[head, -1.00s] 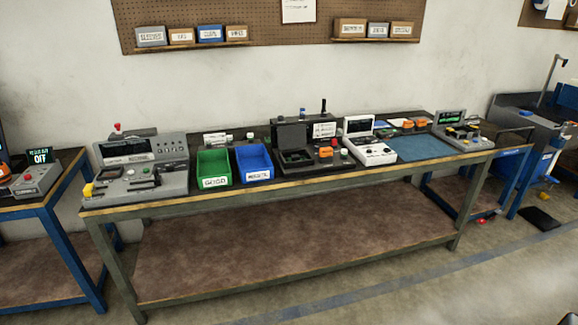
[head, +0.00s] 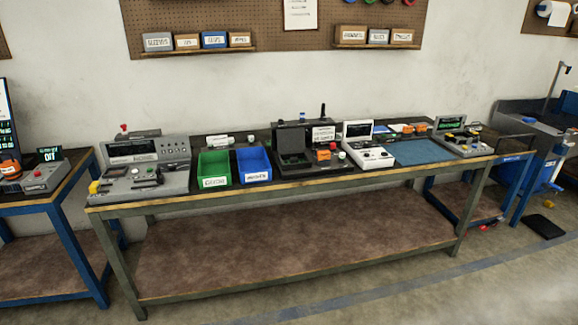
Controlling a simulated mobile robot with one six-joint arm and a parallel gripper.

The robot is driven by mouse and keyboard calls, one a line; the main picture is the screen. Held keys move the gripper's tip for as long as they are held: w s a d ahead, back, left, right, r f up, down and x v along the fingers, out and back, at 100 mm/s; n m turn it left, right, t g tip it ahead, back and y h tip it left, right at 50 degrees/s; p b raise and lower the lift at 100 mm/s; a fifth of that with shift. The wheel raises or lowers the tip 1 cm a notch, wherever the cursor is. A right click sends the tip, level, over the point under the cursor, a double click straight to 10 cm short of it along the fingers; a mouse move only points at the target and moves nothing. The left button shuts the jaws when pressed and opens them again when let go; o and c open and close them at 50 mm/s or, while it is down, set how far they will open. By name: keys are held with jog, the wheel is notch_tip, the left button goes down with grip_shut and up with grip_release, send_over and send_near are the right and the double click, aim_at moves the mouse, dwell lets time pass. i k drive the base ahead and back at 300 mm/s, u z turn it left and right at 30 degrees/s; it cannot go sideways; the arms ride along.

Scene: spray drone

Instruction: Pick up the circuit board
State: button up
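I cannot make out a circuit board for certain in the head view; things on the bench are small from here. The workbench (head: 300,196) stands ahead, with a blue mat (head: 415,152) toward its right. Small blue, white and orange items (head: 400,129) lie behind the mat. A black open case (head: 293,150) stands mid-bench, its contents too dark to tell. My gripper is not in view.
Green (head: 214,169) and blue (head: 254,165) bins stand between a grey test console (head: 146,170) and the black case. A white instrument (head: 366,150) is left of the mat. Another bench (head: 40,200) is at left. The floor in front looks clear; a black mat (head: 543,227) lies right.

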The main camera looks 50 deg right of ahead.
aim_at(294, 160)
jog(key=z, duration=0.1)
jog(key=i, duration=0.95)
jog(key=u, duration=0.05)
